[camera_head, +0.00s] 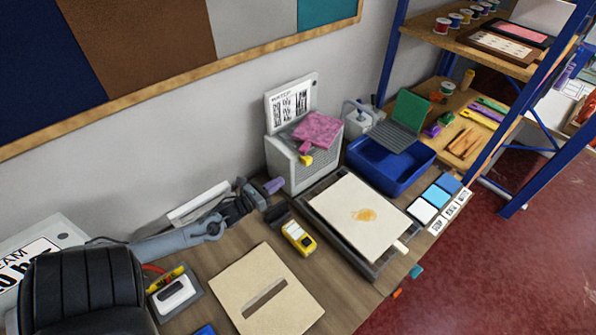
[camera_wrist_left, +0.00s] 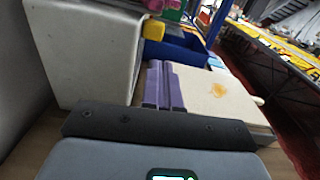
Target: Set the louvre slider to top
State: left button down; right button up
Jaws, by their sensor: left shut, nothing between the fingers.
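A white box with a grilled front face (camera_head: 312,175) stands against the wall; its plain side fills the left of the left wrist view (camera_wrist_left: 85,50). A yellow tab (camera_head: 305,160), which looks like the louvre slider, sits high on the grilled face. A yellow piece also shows at the box's edge in the left wrist view (camera_wrist_left: 153,30). My right gripper is out of view.
A dark-framed tray with a stained cream sheet (camera_head: 345,205) lies right of the gripper. A blue bin (camera_head: 377,178) stands behind it. A yellow device (camera_head: 299,238) and a slotted board (camera_head: 250,310) lie in front. A printed sign (camera_head: 291,103) stands behind the box.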

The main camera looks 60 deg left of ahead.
aim_at(305, 164)
pick_arm(q)
jog(key=shift+a+r+m, duration=0.15)
jog(key=shift+a+m, duration=0.2)
jog(key=shift+m, duration=0.05)
jog(key=w, duration=0.5)
jog(key=w+a, duration=0.1)
jog(key=w, duration=0.1)
jog(key=shift+w+p, duration=0.35)
jog(key=shift+w, duration=0.05)
jog(key=shift+w+a, duration=0.2)
jog(key=shift+w, duration=0.85)
